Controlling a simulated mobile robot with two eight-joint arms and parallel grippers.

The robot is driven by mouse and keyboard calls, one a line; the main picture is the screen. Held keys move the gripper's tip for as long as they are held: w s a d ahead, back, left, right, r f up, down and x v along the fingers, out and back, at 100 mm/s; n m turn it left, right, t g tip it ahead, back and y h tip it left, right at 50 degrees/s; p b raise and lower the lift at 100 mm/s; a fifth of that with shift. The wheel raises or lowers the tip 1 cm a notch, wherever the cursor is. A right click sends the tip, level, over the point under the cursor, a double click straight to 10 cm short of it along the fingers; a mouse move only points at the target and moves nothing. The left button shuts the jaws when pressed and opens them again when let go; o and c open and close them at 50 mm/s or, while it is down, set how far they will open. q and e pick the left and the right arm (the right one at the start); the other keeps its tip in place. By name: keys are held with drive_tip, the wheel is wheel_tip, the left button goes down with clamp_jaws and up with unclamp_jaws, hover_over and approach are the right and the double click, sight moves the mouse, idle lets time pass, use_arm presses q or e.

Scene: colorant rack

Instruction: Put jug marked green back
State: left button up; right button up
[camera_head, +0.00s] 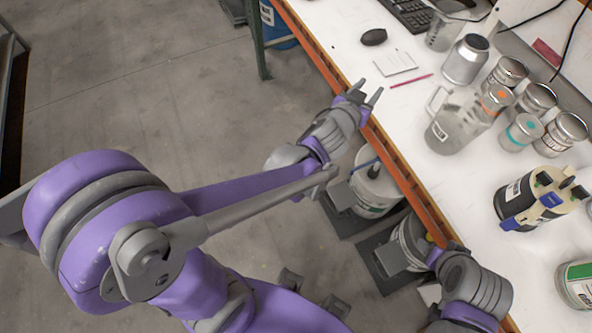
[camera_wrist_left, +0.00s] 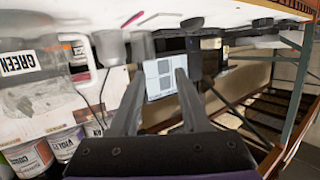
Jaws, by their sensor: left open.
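The jug marked green is a clear jug with a handle; its GREEN label is readable in the left wrist view (camera_wrist_left: 40,97). A clear handled jug stands on the white bench in the head view (camera_head: 452,128) and looks like the same one. My left gripper (camera_head: 367,92) is open and empty at the bench's orange front edge, left of that jug and apart from it. Its two fingers also show in the left wrist view (camera_wrist_left: 160,75), with nothing between them. My right arm is at the lower right by the bench edge; its fingertips are not clear.
Several paint cans (camera_head: 523,132) stand right of the jug. A silver canister (camera_head: 465,60), another clear jug (camera_head: 444,33), a mouse (camera_head: 373,37) and a keyboard (camera_head: 410,12) are farther back. A black-and-cream container (camera_head: 528,203) stands nearer. Buckets (camera_head: 375,190) sit below the bench edge.

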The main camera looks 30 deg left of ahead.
use_arm(q)
drive_tip(key=s+a+f+n+g+y, duration=0.25)
drive_tip(key=s+a, duration=0.35)
drive_tip(key=s, duration=0.3)
drive_tip(key=s+f+g+h, duration=0.1)
drive_tip(key=s+f+g, duration=0.2)
drive_tip(key=s, duration=0.5)
drive_tip(key=s+f+m+g, duration=0.1)
drive_tip(key=s+f+g, duration=0.2)
drive_tip(key=s, duration=0.5)
drive_tip(key=shift+s+g+h, duration=0.35)
drive_tip(key=shift+s+g, duration=0.05)
drive_tip(key=shift+g, duration=0.15)
drive_tip(key=shift+a+m, duration=0.1)
drive_tip(key=shift+m, duration=0.15)
